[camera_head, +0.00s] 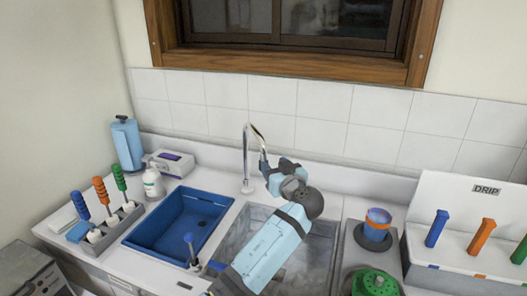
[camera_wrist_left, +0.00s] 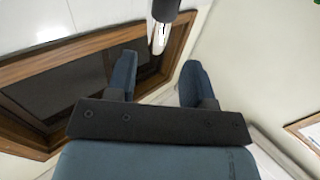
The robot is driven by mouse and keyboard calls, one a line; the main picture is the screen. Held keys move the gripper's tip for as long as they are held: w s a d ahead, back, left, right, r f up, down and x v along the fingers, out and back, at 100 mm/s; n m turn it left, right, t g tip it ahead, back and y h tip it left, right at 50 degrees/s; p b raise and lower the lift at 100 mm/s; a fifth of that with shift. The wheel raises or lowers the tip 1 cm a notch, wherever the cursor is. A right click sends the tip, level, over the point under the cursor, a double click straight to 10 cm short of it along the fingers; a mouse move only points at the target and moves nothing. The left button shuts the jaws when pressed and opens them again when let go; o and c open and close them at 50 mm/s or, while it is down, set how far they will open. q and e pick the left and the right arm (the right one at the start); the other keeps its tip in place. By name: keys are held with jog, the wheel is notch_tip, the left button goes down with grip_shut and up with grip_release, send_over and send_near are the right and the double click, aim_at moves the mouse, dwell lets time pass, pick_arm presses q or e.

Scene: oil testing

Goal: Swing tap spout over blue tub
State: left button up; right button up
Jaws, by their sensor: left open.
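The chrome tap (camera_head: 246,165) stands behind the sinks, between the blue tub and the grey basin. Its spout (camera_head: 259,134) arches to the right and ends close to my left gripper, on the grey basin's side. The blue tub (camera_head: 160,237) lies to the left of the tap. My left gripper (camera_head: 270,167) is open and at the spout's hanging end; contact cannot be told. In the left wrist view, the spout end (camera_wrist_left: 159,36) shows beyond the gap between the open fingers (camera_wrist_left: 158,72). My right gripper is not in view.
The grey basin (camera_head: 238,233) lies partly under my left arm. A soap bottle (camera_head: 153,184), a tissue box (camera_head: 172,163) and a rack of coloured-handled tools (camera_head: 124,218) stand left. A blue cup (camera_head: 377,224), a green item (camera_head: 374,283) and the DRIP stand (camera_head: 451,200) are right.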

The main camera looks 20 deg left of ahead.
aim_at(265, 156)
pick_arm(q)
jog(key=p+x, duration=0.1)
jog(key=x, duration=0.5)
jog(key=shift+w+a, duration=0.15)
jog(key=shift+w+a+p, duration=0.3)
jog(key=shift+w+a, duration=0.15)
jog(key=shift+w, duration=0.1)
grip_shut()
